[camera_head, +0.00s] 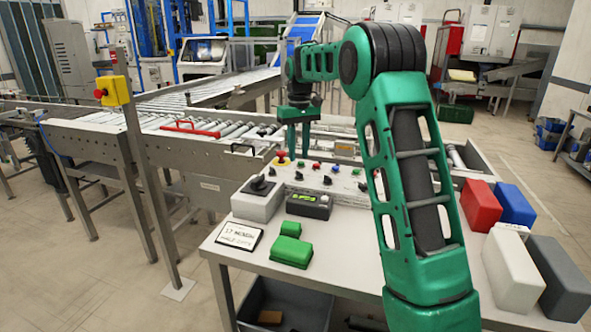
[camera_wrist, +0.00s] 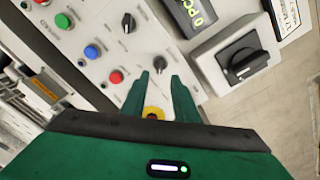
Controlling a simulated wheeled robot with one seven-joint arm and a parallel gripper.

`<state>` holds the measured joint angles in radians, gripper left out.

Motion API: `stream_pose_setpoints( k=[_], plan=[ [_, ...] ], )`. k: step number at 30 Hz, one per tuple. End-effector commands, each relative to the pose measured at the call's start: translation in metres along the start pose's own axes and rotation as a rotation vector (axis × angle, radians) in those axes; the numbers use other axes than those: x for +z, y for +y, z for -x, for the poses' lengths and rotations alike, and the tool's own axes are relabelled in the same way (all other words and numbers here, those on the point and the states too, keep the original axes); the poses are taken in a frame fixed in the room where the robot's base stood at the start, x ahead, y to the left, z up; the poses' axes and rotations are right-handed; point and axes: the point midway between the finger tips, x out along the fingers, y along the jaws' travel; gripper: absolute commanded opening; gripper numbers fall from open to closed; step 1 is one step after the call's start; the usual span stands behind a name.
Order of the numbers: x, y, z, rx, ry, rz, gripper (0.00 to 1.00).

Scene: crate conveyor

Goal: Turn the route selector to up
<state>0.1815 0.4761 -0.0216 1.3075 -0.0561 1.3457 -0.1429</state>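A large black rotary knob (camera_head: 261,186) sits on a grey box at the left end of the panel table; it also shows at the right in the wrist view (camera_wrist: 243,65). Several smaller black knobs are on the light control panel (camera_head: 345,194), one of them near my fingertips in the wrist view (camera_wrist: 160,64). I cannot read which knob is labelled as the route selector. My gripper (camera_head: 298,154) points down over the back of the panel. Its fingers (camera_wrist: 159,78) are apart with nothing between them, above a yellow-ringed red button (camera_wrist: 153,113).
A display box (camera_head: 309,205) stands beside the large knob. Green blocks (camera_head: 291,252) and a card (camera_head: 239,236) lie in front. Red (camera_head: 480,205), blue (camera_head: 516,204), white (camera_head: 513,270) and grey (camera_head: 560,278) boxes are at the right. A roller conveyor (camera_head: 215,130) runs behind.

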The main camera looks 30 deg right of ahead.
Motion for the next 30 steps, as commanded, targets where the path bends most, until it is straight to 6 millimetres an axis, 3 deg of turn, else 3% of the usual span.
stream_pose_setpoints(
  k=[3,10,23,26,29,30],
  plan=[
    [0.001,0.000,-0.022,0.000,-0.003,0.000,0.27],
    [0.001,0.000,-0.050,0.000,-0.002,-0.001,0.27],
    [0.000,0.001,-0.058,0.000,0.000,-0.001,0.27],
    [0.000,0.001,-0.058,0.000,0.000,-0.001,0.03],
    [0.000,0.001,-0.058,0.000,0.000,-0.001,0.00],
    [0.000,-0.009,-0.058,0.000,0.000,0.002,0.00]
  ],
)
